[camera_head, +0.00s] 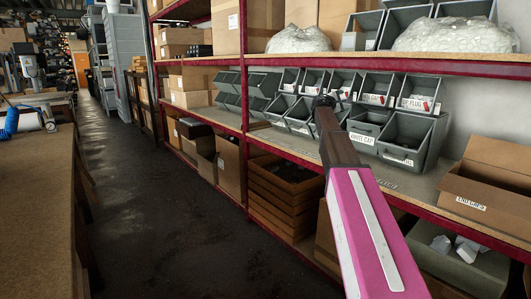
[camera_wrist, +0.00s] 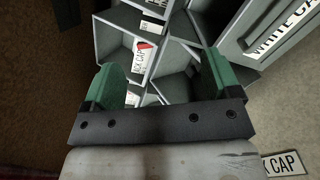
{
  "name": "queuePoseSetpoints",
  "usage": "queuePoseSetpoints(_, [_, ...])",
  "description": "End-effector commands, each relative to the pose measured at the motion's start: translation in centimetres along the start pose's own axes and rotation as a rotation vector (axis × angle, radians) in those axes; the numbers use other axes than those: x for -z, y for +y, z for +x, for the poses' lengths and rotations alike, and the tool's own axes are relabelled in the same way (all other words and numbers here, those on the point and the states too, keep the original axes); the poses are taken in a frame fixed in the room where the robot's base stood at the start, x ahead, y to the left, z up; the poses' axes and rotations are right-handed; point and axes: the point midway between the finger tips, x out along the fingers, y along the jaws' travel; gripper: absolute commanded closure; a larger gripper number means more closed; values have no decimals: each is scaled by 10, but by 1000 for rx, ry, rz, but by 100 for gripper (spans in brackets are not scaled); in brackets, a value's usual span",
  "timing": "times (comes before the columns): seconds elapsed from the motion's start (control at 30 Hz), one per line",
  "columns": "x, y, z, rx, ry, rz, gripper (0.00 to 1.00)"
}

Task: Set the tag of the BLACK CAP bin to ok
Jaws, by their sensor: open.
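In the wrist view, a small grey bin carries a white label ending in "CK CAP" (camera_wrist: 138,66), turned on its side. A red and white tag (camera_wrist: 145,45) sits beside this label; its setting is too small to read. My gripper (camera_wrist: 160,62) is open, its green fingers standing apart on either side of the bin's front, with nothing seen between them. In the head view my gripper (camera_head: 323,101) is in front of the rows of small grey bins and hides some of them. I cannot tell there which bin is the BLACK CAP one.
A larger bin with a WHITE CAP label (camera_head: 362,138) stands close to the right of my gripper. An open cardboard box (camera_head: 490,188) is farther right. The red-edged upper shelf (camera_head: 400,65) runs above the bins. The aisle floor (camera_head: 150,210) is clear.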

Motion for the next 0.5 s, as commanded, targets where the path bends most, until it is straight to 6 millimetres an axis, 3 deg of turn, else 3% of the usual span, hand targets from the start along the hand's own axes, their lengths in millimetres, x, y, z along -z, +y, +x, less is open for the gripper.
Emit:
queuePoseSetpoints(0.27, [8,-32,-10,51,24,47,17])
queuePoseSetpoints(0.5, [20,-79,-27,134,59,121,17])
